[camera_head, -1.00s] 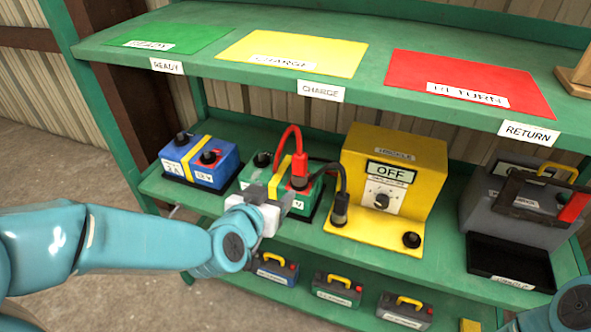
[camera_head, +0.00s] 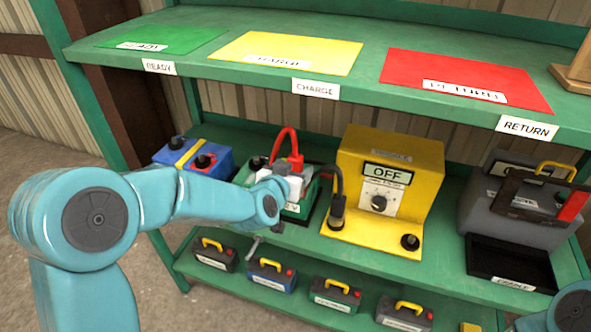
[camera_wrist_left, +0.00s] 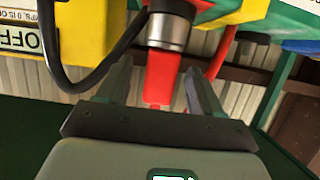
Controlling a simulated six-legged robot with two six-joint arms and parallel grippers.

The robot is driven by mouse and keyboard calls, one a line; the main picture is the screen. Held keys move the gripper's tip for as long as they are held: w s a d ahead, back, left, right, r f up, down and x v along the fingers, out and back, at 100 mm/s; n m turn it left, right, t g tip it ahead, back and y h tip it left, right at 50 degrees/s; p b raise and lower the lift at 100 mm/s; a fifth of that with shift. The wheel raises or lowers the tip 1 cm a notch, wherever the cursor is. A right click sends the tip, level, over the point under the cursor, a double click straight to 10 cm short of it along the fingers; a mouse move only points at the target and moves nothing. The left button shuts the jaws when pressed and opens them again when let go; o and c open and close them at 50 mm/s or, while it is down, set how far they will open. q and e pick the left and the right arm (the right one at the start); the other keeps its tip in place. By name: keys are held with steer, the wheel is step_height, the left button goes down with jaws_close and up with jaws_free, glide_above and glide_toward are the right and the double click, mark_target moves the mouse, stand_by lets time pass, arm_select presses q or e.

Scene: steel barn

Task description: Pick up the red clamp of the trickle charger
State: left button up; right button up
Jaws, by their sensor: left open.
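The red clamp (camera_head: 296,160) stands on the green battery (camera_head: 313,190) on the middle shelf, with a red cable looping up behind it. It also shows in the left wrist view (camera_wrist_left: 161,77), below a grey metal collar. My left gripper (camera_head: 287,178) is at the front of the battery and hides the clamp's lower part in the head view. In the left wrist view my left gripper (camera_wrist_left: 163,85) is open, with one finger on each side of the clamp. I cannot tell whether they touch it. My right gripper is not in view.
The yellow charger (camera_head: 392,165) reads OFF, with a black clamp (camera_head: 337,212) at its left. A blue battery (camera_head: 195,157) stands left and a grey unit (camera_head: 505,210) right. The upper shelf (camera_head: 210,70) overhangs. Several small batteries (camera_head: 335,293) stand below.

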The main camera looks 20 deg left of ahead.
arm_select(q)
steer(key=shift+x, duration=1.2)
steer(key=shift+s, duration=0.1)
steer(key=shift+c, duration=0.3)
